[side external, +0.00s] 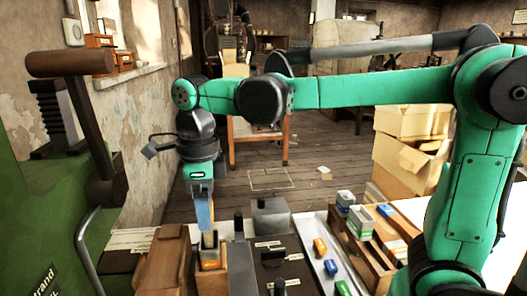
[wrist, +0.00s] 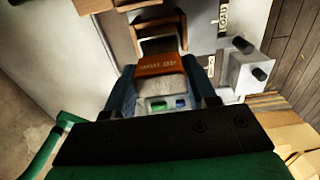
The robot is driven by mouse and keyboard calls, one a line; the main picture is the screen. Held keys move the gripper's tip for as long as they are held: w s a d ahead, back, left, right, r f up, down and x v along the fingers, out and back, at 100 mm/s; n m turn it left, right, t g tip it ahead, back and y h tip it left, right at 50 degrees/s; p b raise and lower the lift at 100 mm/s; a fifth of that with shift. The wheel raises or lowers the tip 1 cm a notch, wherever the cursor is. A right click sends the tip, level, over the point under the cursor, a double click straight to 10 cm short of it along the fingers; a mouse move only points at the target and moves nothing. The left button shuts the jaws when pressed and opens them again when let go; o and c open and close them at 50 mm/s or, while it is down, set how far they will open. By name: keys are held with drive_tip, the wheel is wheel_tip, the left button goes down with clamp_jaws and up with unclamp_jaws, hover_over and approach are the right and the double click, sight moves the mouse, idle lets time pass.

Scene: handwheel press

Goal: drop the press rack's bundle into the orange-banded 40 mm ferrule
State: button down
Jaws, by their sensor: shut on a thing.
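My gripper (side external: 206,228) points straight down at the lower left of the side view. In the wrist view my gripper (wrist: 164,92) has its fingers on both sides of a pale bundle (wrist: 163,87) and is shut on it. The bundle's lower end (side external: 209,241) shows as a tan piece in the side view. The orange-banded ferrule (side external: 210,264) stands directly below the fingers. Its orange band (wrist: 161,64), marked 40 mm, shows just beyond the bundle. I cannot tell whether the bundle's tip is inside the ferrule's mouth. Small green and blue patches show near the palm.
The green press (side external: 40,200) with its wooden-handled lever (side external: 70,64) stands at the left. A wooden block (side external: 160,262) is left of the ferrule. A grey block (side external: 271,216) with a dark knob stands to the right. Coloured pieces (side external: 331,267) lie in a pale tray beside wooden racks.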

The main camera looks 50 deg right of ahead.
drive_tip(key=shift+f, duration=0.1)
drive_tip(key=shift+f, duration=1.9)
drive_tip(key=shift+c, duration=1)
unclamp_jaws()
drive_tip(key=shift+r, duration=2.8)
